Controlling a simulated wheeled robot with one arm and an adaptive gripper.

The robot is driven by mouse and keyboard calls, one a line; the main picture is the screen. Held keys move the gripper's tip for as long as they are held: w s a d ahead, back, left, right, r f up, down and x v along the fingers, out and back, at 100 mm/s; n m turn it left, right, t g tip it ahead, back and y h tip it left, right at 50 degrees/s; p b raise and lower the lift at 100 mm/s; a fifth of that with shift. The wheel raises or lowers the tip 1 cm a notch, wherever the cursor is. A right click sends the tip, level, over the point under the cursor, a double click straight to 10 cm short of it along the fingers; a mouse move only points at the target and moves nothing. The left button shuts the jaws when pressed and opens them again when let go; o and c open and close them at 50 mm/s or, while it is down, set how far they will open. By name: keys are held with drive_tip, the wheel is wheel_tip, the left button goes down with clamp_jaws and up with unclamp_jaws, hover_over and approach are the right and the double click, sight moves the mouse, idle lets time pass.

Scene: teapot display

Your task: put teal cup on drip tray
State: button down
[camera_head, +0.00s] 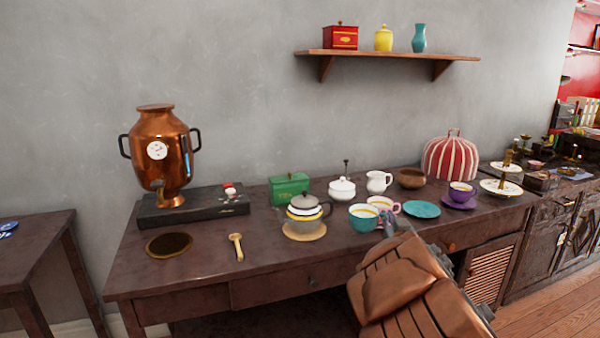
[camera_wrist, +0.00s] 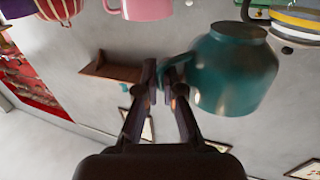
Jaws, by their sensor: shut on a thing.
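The teal cup (camera_head: 362,222), white inside with a yellow band, is upright near the table's front edge in the head view. My gripper (camera_head: 388,224) is at its right side. In the wrist view, which is upside down, the teal cup (camera_wrist: 236,75) is right of my gripper (camera_wrist: 163,72), with its handle between the fingertips. The fingers are shut on the handle. I cannot tell whether the cup's base touches the table. The drip tray (camera_head: 169,245), a round dark disc with a brass rim, lies empty at the table's left front, before the copper urn (camera_head: 163,155).
A wooden scoop (camera_head: 236,247) and a grey-lidded striped pot (camera_head: 304,213) on a round mat stand between cup and tray. A pink cup (camera_head: 384,204) is close behind my gripper. A teal saucer (camera_head: 422,209) lies right. The urn's black base (camera_head: 195,207) is behind the tray.

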sight(363, 213)
drive_tip(key=a, duration=0.4)
drive_tip(key=w+a, duration=0.1)
drive_tip(key=a, duration=0.1)
drive_tip(key=shift+f, duration=0.35)
wheel_tip(363, 213, up, 26)
drive_tip(key=p, duration=2.5)
drive_tip(key=shift+f+p, duration=0.15)
drive_tip(key=shift+p, duration=0.2)
drive_tip(key=shift+d, duration=0.1)
drive_tip(key=shift+w, duration=0.15)
